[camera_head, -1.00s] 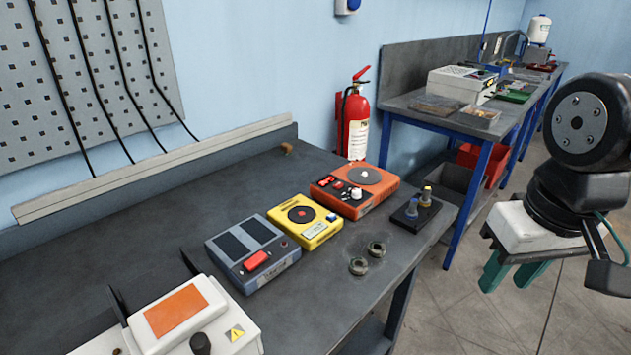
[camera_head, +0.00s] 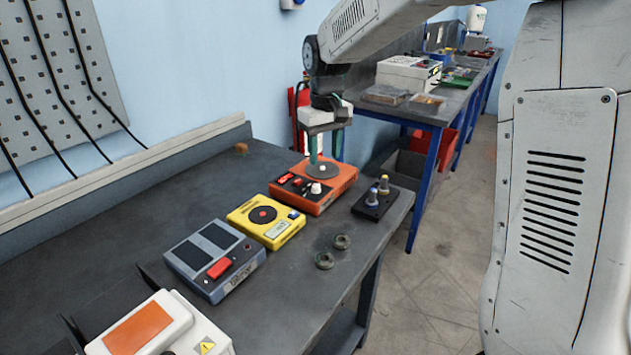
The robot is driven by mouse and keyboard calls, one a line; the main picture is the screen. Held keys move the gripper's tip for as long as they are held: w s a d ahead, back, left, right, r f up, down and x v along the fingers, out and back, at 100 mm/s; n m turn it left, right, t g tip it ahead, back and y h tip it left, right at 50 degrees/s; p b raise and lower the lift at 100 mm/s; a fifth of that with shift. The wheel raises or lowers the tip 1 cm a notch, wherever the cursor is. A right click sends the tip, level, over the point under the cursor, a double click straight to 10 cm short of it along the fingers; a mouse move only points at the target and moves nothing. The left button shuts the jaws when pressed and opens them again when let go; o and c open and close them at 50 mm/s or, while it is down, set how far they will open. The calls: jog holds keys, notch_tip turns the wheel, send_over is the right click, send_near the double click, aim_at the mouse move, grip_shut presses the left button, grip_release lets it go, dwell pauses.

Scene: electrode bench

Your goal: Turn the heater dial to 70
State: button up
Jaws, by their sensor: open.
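An orange box-shaped unit (camera_head: 340,190) sits at the far right of the bench, with a grey round plate (camera_head: 325,171) on top. Any numbers on the knob are too small to read. I cannot tell for sure which unit is the heater. My gripper (camera_head: 326,157) points down, open and empty, with its green fingers over or behind the far side of the orange unit. It is apart from the white knob. Whether a finger touches the plate I cannot tell.
A yellow unit (camera_head: 265,232) and a grey-blue unit (camera_head: 183,259) stand left of the orange one. A black block with two knobs (camera_head: 374,202) and two metal rings (camera_head: 341,241) lie near the front edge. The bench behind the units is mostly clear.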

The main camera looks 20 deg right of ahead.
send_over(316, 185)
notch_tip(316, 185, down, 3)
jog(key=shift+f, duration=0.15)
notch_tip(316, 185, down, 8)
jog(key=shift+r, duration=0.2)
jog(key=c, duration=1)
